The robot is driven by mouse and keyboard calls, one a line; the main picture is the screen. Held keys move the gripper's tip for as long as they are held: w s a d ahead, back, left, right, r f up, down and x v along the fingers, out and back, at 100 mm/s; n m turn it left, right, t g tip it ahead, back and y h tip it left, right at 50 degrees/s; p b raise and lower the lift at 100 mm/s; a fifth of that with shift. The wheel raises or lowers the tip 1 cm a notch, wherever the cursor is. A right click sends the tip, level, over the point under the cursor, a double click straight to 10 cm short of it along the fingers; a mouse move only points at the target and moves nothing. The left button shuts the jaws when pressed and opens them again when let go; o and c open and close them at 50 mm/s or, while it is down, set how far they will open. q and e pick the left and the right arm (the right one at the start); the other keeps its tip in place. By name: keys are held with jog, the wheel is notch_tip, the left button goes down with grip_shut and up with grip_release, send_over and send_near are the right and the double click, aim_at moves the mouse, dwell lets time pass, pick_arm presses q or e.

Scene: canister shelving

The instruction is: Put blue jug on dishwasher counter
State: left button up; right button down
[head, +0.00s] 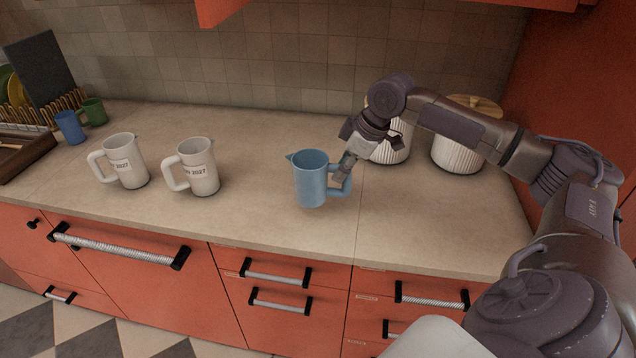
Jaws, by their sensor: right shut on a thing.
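The blue jug (311,180) is upright at the middle of the counter (265,222), with its spout to the left and its handle to the right. My right gripper (343,175) is shut on the jug's handle. I cannot tell for sure whether the jug's base touches the counter or is slightly above it. My left gripper is not in the head view.
Two white jugs (126,162) (199,168) stand left of the blue jug. A blue mug (70,127), a green mug (94,111) and a dish rack (40,112) are at the far left. Ribbed white canisters (458,150) stand behind my right arm. The front counter is clear.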

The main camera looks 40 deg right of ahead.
aim_at(322, 185)
jog(key=w, duration=0.1)
jog(key=w+a+f, duration=0.1)
jog(key=w, duration=0.1)
jog(key=w+f+p, duration=0.1)
jog(key=shift+w+a+f, duration=0.2)
jog(key=shift+w+a, duration=0.05)
jog(key=shift+w, duration=0.1)
jog(key=shift+w+f, duration=0.2)
jog(key=shift+w, duration=0.05)
jog(key=shift+a+f, duration=0.1)
jog(key=shift+f, duration=0.15)
notch_tip(322, 185, down, 3)
jog(key=shift+f+p, duration=0.1)
jog(key=shift+p, duration=0.7)
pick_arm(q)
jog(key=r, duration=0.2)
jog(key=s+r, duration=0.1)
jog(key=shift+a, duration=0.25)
pick_arm(e)
jog(key=shift+f, duration=0.3)
jog(key=c, duration=1)
grip_release()
jog(key=shift+f, duration=0.1)
jog(key=shift+c, duration=0.2)
